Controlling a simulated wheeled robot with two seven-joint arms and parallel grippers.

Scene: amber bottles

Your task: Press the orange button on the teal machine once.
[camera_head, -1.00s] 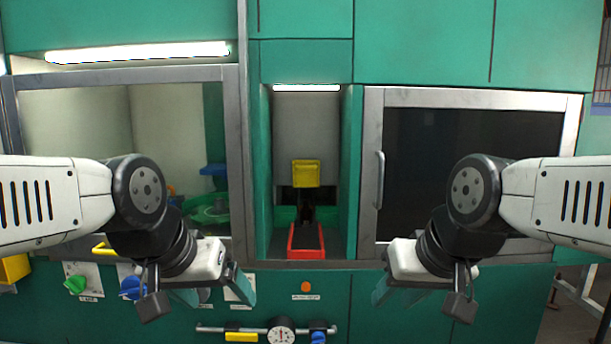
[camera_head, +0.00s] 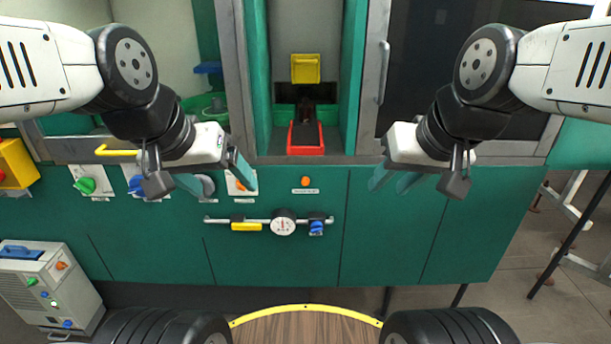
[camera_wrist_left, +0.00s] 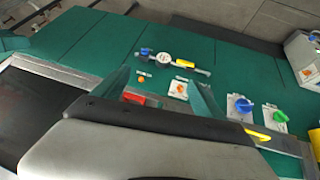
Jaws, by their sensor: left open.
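The teal machine (camera_head: 275,245) fills the middle of the head view. Its small round orange button (camera_head: 305,182) sits on the front panel below the central niche, above a small white label. The button also shows in the left wrist view (camera_wrist_left: 141,80), between the fingers in the picture. My left gripper (camera_head: 215,178) is open and empty, left of the button and apart from it. Its fingers also show in the left wrist view (camera_wrist_left: 160,88). My right gripper (camera_head: 393,180) looks open and empty, to the right of the button. Nothing covers the button.
An orange knob on a white plate (camera_head: 241,185) is beside my left gripper. A gauge (camera_head: 283,226) on a bar with a yellow handle and blue knob lies below the button. Green (camera_head: 86,186) and blue knobs are at left. A red tray (camera_head: 306,148) stands in the niche.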

